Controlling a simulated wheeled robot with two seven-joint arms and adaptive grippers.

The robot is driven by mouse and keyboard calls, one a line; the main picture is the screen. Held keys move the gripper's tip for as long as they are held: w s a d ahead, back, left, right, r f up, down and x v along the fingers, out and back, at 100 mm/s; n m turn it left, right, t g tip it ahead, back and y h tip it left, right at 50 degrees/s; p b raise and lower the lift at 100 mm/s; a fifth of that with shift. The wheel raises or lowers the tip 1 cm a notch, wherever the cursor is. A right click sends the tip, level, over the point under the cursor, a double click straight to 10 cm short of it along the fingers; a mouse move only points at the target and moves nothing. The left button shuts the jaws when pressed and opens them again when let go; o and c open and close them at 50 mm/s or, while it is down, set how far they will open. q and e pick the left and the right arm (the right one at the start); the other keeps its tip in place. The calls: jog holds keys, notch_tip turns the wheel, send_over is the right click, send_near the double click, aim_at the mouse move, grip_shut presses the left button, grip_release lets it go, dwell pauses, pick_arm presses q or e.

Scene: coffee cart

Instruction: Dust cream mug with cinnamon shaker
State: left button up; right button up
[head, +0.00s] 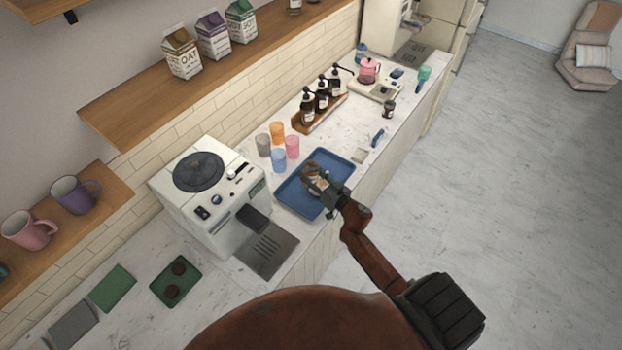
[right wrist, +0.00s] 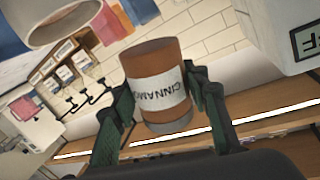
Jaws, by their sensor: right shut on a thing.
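My right gripper (right wrist: 165,108) is shut on the cinnamon shaker (right wrist: 152,72), a brown cylinder with a white label, in the right wrist view. The shaker's grey end lies toward the picture bottom and its plain brown end toward the top. A cream rim, apparently the cream mug (right wrist: 62,22), shows at the upper left, apart from the shaker. In the head view my right gripper (head: 322,186) is over the blue tray (head: 287,195). There it overlaps the mug, and I cannot clearly separate shaker and mug. My left gripper is not in view.
A white coffee machine (head: 205,190) stands left of the tray. Several coloured cups, including a pink one (head: 292,147), stand behind it. A wooden rack with syrup bottles (head: 321,98) is farther back. A green tray (head: 175,281) lies at the near left.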

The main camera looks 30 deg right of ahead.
jog(key=shift+s+a+r+n+t+b, duration=0.1)
jog(key=shift+a+r+n+t+b, duration=0.2)
jog(key=shift+n+b, duration=0.35)
jog(key=shift+s+a+r+n+b, duration=0.1)
jog(key=shift+r+n+b, duration=0.3)
jog(key=shift+b, duration=0.35)
jog(key=shift+a+r+n+b, duration=0.1)
jog(key=shift+r+n+b, duration=0.3)
jog(key=shift+n+b, duration=0.1)
